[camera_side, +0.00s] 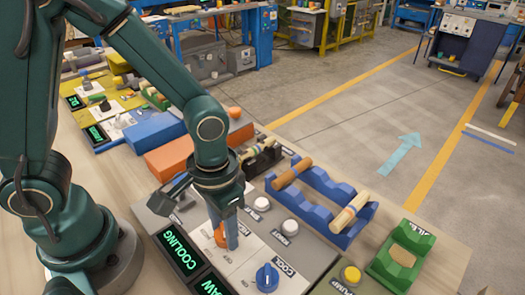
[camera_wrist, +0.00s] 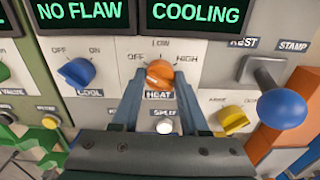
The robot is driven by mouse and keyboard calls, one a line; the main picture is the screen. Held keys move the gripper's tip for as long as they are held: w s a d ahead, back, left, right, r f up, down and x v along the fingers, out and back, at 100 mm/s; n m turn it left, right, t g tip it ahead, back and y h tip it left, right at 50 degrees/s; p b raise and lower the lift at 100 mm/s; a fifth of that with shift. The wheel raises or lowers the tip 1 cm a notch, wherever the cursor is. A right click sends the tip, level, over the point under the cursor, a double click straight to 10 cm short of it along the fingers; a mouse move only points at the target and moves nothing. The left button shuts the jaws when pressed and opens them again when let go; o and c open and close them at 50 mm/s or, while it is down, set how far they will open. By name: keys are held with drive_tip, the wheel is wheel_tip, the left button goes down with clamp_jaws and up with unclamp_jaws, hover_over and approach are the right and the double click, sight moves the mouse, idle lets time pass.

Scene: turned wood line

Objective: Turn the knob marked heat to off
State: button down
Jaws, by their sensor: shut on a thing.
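The orange heat knob (camera_wrist: 160,72) sits on a pale panel above the label HEAT, with OFF at its upper left, LOW above and HIGH at its upper right. Its exact pointing is hard to read. My gripper (camera_wrist: 159,82) reaches it from below in the wrist view, one finger on each side, shut on it. In the side view the knob (camera_side: 220,236) shows beside the fingers of my gripper (camera_side: 226,236), which point down at the panel and partly hide it.
A blue COOL knob (camera_wrist: 77,72) is left of the heat knob in the wrist view. A yellow knob (camera_wrist: 232,120) and a blue-balled lever (camera_wrist: 282,108) stand at right. A white button (camera_wrist: 165,127) is below. Displays read NO FLAW (camera_wrist: 82,16) and COOLING (camera_wrist: 196,16).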

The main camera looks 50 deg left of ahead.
drive_tip(key=shift+c, duration=2.1)
unclamp_jaws()
drive_tip(key=shift+r, duration=2.55)
